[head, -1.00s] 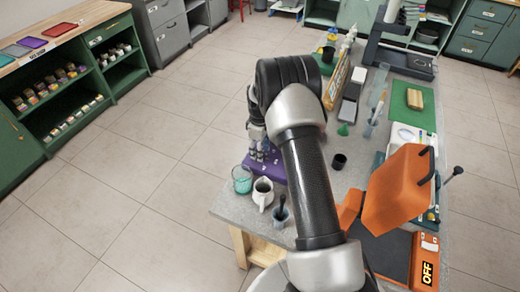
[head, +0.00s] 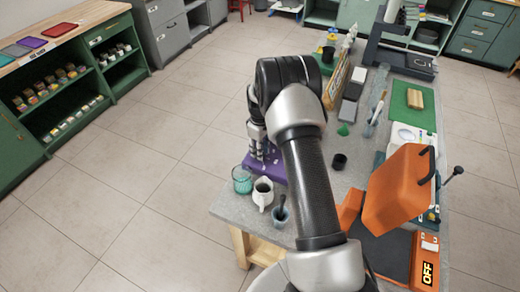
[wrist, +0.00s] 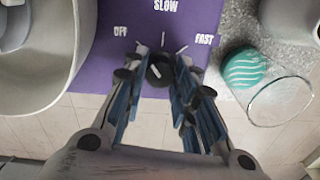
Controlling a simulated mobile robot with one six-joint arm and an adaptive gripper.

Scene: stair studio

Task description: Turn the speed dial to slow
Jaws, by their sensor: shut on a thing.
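The speed dial (wrist: 161,70) is a small black knob with a white mark on a purple panel (wrist: 118,60) in the wrist view. White labels OFF, SLOW and FAST run around it, with SLOW at the top, OFF left and FAST right. The white mark seems to tilt toward the upper left, on the OFF side, though the fingers partly cover the knob. My gripper (wrist: 160,80) is shut on the dial, one finger on each side. In the head view my gripper (head: 263,150) is over the purple base (head: 273,172) at the table's left edge.
A black cup (head: 339,161) and an orange machine (head: 398,190) are to the right. Open floor lies left of the table.

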